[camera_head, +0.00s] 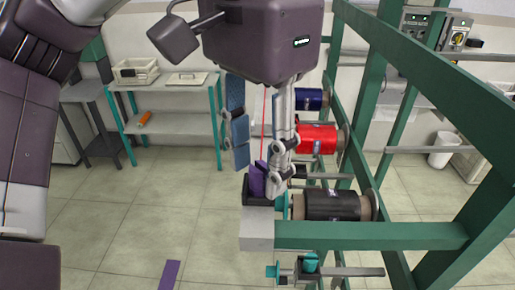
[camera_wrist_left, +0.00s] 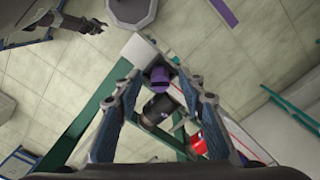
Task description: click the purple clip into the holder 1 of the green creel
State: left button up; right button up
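The green creel (camera_head: 370,236) stands at the right, with a grey block (camera_head: 257,230) at the end of its near beam. A black holder (camera_head: 255,196) sits on this block. The purple clip (camera_head: 258,180) stands upright in the holder's top; I cannot tell whether it is fully seated. My left gripper (camera_head: 262,165) points down from above with its fingers spread. The clip also shows between the fingers in the left wrist view (camera_wrist_left: 160,77), apart from both pads. A dark gripper-like shape at that view's upper left seems to be my right gripper (camera_wrist_left: 90,25); its fingers are unclear.
A black spool (camera_head: 332,205), a red spool (camera_head: 316,139) and a blue spool (camera_head: 309,99) hang on the creel. A thin red thread (camera_head: 263,112) runs upward near the gripper. A purple strip (camera_head: 170,274) lies on the floor. A shelf (camera_head: 172,123) stands behind.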

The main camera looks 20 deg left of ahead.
pick_arm(q)
notch_tip(320, 180, up, 12)
dwell(0.6)
